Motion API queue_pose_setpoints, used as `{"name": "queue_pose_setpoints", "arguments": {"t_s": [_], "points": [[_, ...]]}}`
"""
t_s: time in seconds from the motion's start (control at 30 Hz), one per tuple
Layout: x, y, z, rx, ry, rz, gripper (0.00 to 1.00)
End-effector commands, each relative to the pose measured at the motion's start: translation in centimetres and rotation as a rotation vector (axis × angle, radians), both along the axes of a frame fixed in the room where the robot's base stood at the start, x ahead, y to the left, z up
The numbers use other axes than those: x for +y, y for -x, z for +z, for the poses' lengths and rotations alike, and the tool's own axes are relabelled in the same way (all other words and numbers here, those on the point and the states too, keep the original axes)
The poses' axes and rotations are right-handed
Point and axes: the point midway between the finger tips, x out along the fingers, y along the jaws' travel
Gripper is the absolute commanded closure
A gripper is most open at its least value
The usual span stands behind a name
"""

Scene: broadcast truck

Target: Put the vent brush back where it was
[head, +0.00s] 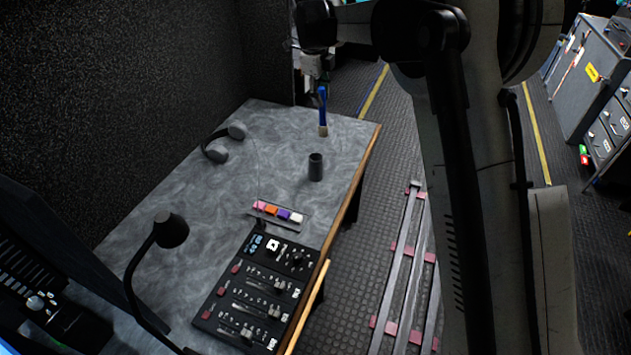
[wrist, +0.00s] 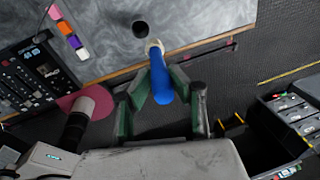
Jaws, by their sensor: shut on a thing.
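The vent brush (head: 322,106) has a blue handle and pale bristles. In the head view it hangs upright, bristles down, over the far part of the grey desk. My gripper (head: 321,84) is shut on the upper end of its handle. In the wrist view the blue handle (wrist: 161,82) sits between my green-lined fingers (wrist: 154,92), with the bristles pointing away. A dark, round, open-topped cup (head: 316,168) stands on the desk, nearer the head camera than the brush and apart from it. In the wrist view the cup (wrist: 140,28) lies just beyond the bristle end.
Headphones (head: 222,142) lie left of the cup on the desk (head: 190,180). The desk around the cup is clear.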

Motion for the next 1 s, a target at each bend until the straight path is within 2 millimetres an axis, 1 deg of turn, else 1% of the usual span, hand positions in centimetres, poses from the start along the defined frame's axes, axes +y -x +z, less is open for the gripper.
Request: {"name": "queue_pose_setpoints", "arguments": {"t_s": [0.03, 0.1, 0.17, 0.27, 0.6, 0.7, 0.8, 1.0], "points": [[0.8, 0.2, 0.2, 0.008, -0.020, -0.007, 1.00], [1.5, 0.5, 0.3, 0.015, -0.039, -0.015, 1.00], [1.7, 0.5, 0.0, 0.018, -0.047, -0.018, 1.00], [1.8, 0.5, -1.6, 0.019, -0.049, -0.020, 1.00], [1.7, 0.5, -9.4, 0.017, -0.047, -0.017, 1.00], [1.7, 0.5, -11.1, 0.016, -0.047, -0.017, 1.00], [1.7, 0.5, -12.3, 0.016, -0.047, -0.017, 1.00], [1.7, 0.5, -13.4, 0.016, -0.047, -0.017, 1.00]]}}
